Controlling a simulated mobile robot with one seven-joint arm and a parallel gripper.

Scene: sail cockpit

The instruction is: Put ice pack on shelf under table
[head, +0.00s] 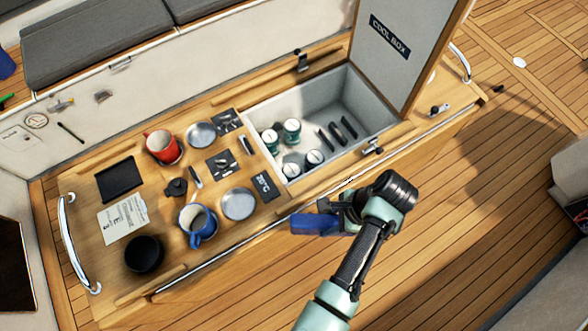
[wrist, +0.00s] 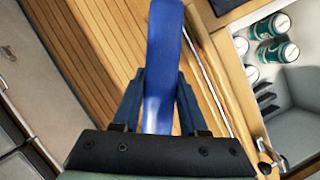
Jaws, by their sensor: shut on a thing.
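The blue ice pack (head: 315,224) is held in my gripper (head: 342,215), beside the front edge of the table in the head view. In the wrist view, the ice pack (wrist: 164,65) stands out between the two fingers of my gripper (wrist: 161,100), which are shut on it. The wooden table (head: 225,252) has an open cool box (head: 345,90) built into its right part. The shelf under the table is hidden from both views.
The cool box lid (head: 400,45) stands open. Cans (head: 291,131) and dark slabs sit inside. A red mug (head: 163,146), blue mug (head: 198,224), plates and a black bowl (head: 144,253) stand on the table. A metal rail (head: 290,220) runs along its front edge. The floor (head: 460,220) in front is clear.

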